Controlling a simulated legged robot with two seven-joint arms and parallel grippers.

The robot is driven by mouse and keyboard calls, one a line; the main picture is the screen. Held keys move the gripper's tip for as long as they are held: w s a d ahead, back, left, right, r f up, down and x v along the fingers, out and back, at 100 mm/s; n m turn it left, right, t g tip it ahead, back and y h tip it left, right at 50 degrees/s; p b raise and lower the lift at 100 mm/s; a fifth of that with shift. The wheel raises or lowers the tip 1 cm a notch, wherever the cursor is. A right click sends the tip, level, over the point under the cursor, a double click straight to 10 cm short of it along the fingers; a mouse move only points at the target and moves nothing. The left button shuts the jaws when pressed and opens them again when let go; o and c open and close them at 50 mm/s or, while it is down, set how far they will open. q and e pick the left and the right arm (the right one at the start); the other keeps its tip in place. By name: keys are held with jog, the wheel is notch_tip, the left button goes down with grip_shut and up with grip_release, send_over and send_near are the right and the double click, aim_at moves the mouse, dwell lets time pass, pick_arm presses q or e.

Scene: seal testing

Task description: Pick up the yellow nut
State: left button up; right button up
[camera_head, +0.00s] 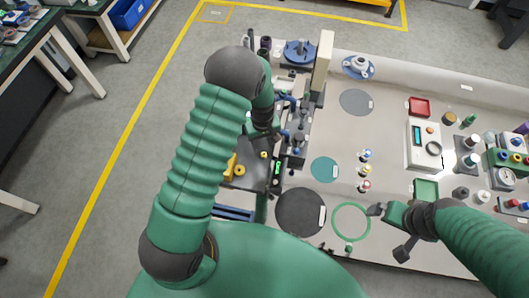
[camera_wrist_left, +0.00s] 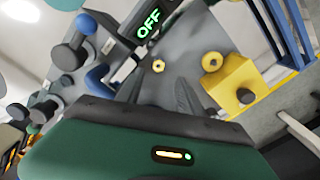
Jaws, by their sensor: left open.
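Two yellow ring-shaped pieces lie on a grey plate. The smaller yellow piece (camera_wrist_left: 158,66) is near the middle of the left wrist view and also shows in the head view (camera_head: 263,155). The larger yellow piece (camera_wrist_left: 212,61) is to its right, beside a yellow block (camera_wrist_left: 240,82). I cannot tell which of the two is the nut. My left gripper (camera_wrist_left: 158,92) is open and empty, its two fingers pointing toward the smaller piece, apart from it. In the head view my left arm partly hides this gripper. My right gripper (camera_head: 388,232) is open and empty over the table's front.
Blue and grey fittings (camera_wrist_left: 82,55) crowd the left of the wrist view. A red tray (camera_head: 419,106) and a white instrument (camera_head: 423,145) stand farther right on the table.

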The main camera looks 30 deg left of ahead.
aim_at(263, 154)
pick_arm(q)
jog(key=shift+w+a+f, duration=0.15)
jog(key=shift+f, duration=0.45)
jog(key=shift+w+a+f, duration=0.1)
jog(key=shift+w+f, duration=0.05)
jog(key=shift+f, duration=0.4)
jog(key=f, duration=0.1)
jog(key=f+p, duration=0.1)
jog(key=f, duration=0.1)
jog(key=shift+s+d+f, duration=0.15)
jog(key=shift+d+f, duration=0.1)
jog(key=shift+f, duration=0.4)
jog(key=shift+w+d+f, duration=0.1)
jog(key=shift+w, duration=0.1)
jog(key=shift+s+a, duration=0.1)
jog(key=shift+a, duration=0.15)
jog(key=c, duration=0.9)
grip_shut()
pick_arm(e)
jog(key=shift+w+a+r, duration=0.15)
jog(key=shift+r, duration=0.55)
pick_arm(q)
jog(key=shift+d, duration=0.1)
